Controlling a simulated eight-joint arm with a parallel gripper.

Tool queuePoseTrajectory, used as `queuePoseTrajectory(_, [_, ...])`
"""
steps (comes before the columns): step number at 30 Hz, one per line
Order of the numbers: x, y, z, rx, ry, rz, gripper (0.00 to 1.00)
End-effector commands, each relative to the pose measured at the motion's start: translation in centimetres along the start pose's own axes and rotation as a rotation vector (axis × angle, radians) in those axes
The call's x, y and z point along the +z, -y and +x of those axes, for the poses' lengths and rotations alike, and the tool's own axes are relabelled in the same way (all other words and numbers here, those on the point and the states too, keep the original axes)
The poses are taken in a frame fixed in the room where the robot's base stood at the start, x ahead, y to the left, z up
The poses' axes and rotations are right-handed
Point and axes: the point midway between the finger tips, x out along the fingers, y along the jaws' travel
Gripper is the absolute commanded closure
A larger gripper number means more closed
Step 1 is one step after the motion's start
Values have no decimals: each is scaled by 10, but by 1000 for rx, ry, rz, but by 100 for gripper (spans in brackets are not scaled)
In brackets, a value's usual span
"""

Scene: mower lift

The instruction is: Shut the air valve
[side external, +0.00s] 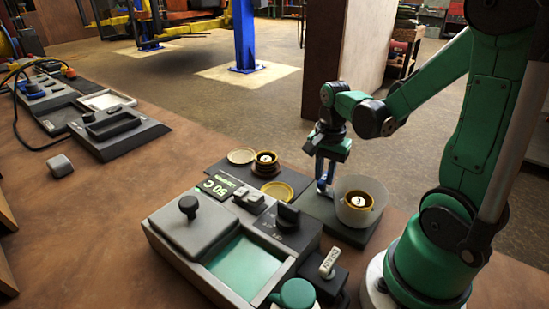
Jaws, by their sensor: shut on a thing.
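My gripper (325,188) points down over a dark plate (313,205), just left of a translucent cup (374,213) with a brass-coloured numbered piece inside. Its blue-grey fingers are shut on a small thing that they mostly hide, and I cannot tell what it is. No part is clearly marked as the air valve. A white-handled lever (329,262) with a partly readable label stands on a dark block at the front, apart from my gripper. A black knob (288,214) sits on the grey control box (176,243), left of my gripper.
A round brass-coloured piece (266,162) and a shallow dish (241,156) sit on a dark mat behind the box. A green round cap (297,293) is at the front. Grey consoles (116,134) and a loose grey cube (60,164) lie left; the bench between is clear.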

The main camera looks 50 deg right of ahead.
Motion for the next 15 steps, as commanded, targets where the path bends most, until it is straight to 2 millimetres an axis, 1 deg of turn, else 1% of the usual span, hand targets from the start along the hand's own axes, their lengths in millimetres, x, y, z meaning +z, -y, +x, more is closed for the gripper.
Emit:
queuePoseTrajectory(6, [0, 0, 0, 0, 1, 88, 100])
queuePoseTrajectory(15, [0, 0, 0, 0, 1, 131, 100])
